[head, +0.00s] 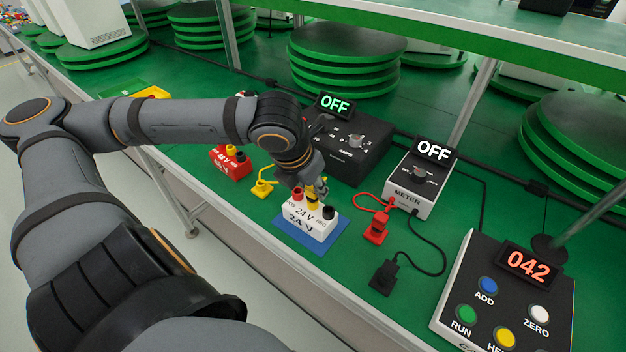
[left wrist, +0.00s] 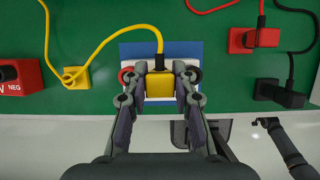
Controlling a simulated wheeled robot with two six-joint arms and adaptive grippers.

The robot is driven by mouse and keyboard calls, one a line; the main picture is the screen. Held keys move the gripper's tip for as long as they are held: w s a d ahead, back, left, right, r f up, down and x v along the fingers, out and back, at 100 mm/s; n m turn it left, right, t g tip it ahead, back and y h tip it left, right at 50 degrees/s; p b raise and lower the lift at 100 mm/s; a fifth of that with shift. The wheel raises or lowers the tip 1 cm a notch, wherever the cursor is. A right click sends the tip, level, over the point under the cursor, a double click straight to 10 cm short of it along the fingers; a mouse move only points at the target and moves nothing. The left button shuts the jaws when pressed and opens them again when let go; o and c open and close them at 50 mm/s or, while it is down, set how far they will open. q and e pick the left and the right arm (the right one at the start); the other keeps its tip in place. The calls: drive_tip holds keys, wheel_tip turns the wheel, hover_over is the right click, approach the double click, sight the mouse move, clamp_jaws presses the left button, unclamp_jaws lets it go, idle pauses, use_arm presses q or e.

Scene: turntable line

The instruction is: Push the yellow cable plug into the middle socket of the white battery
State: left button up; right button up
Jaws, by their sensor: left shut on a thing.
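The white 24 V battery (head: 305,223) sits on a blue mat (head: 284,227) near the bench's front edge. It has a red post (head: 297,194) on the left and a black post (head: 329,212) on the right. My left gripper (head: 317,187) is shut on the yellow cable plug (left wrist: 161,87), over the middle of the battery between the posts. The fingers hide the middle socket, and I cannot tell how deep the plug sits. Its yellow cable (left wrist: 104,43) runs to a yellow block (left wrist: 75,78) on the bench. What looks like my right gripper (left wrist: 266,122) is small at lower right.
A red 48 V battery (head: 230,163) stands to the left. Behind are a black box (head: 352,150) reading OFF and a meter (head: 412,184). A red plug (head: 375,230) and a black plug (head: 383,277) lie to the right, beside a button panel (head: 500,300).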

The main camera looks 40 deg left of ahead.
use_arm(q)
drive_tip(key=shift+f+b, duration=0.35)
drive_tip(key=shift+f, duration=0.1)
idle(1.0)
drive_tip(key=o, duration=1.1)
